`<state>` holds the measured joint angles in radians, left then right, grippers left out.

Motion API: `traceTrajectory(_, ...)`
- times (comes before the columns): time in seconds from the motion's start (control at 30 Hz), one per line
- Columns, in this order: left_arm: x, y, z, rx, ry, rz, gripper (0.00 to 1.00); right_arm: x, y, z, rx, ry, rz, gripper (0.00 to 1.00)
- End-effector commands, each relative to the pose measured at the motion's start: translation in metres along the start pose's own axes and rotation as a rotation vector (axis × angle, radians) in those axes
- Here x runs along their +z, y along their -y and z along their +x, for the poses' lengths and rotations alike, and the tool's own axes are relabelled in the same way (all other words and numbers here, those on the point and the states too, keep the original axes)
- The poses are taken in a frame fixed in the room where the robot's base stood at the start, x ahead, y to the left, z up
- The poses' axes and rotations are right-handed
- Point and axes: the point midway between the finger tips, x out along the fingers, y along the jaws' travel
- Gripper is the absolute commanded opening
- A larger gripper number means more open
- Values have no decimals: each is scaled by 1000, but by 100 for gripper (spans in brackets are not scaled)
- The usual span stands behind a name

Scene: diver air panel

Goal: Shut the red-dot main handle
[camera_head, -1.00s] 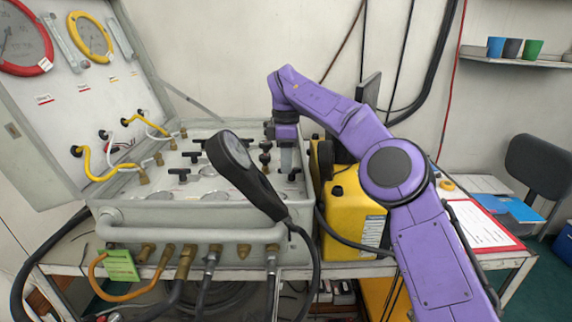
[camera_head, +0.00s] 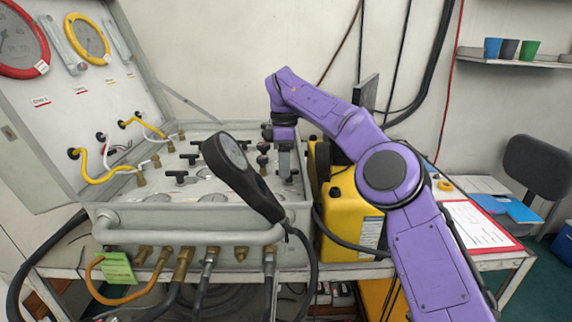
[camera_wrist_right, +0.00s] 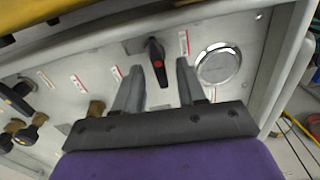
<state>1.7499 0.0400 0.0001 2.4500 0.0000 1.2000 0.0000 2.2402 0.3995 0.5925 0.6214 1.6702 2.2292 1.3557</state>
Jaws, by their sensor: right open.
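The red-dot main handle (camera_wrist_right: 156,62) is a black lever with a red dot, on the grey panel face in the right wrist view. It lies roughly up and down in that picture, slightly tilted. My right gripper (camera_wrist_right: 159,74) is open, with one grey finger on each side of the handle and a visible gap to each. Whether the fingers reach down to the handle's height is unclear. In the head view my right gripper (camera_head: 285,162) points down over the right end of the panel; the red dot cannot be made out there. My left gripper is out of view.
A black handheld gauge (camera_head: 240,175) with a hose stands up in front of the panel, left of the gripper. Other black handles (camera_head: 178,175) are on the panel to the left. A yellow case (camera_head: 350,215) stands close on the right. The open lid (camera_head: 60,130) rises at left.

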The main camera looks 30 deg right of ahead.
Motion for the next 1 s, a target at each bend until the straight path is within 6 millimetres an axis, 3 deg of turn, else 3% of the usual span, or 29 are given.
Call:
traceTrajectory(0.3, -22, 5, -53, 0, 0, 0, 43, 0, 0, -77, 1, 1, 1, 40)
traceTrajectory(0.4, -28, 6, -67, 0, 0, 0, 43, 1, 1, -94, -2, -1, 2, 40)
traceTrajectory(0.57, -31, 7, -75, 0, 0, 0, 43, 1, 0, -104, -3, 0, 1, 40)
traceTrajectory(1.0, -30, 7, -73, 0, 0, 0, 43, 2, 0, -102, -2, 0, 0, 40)
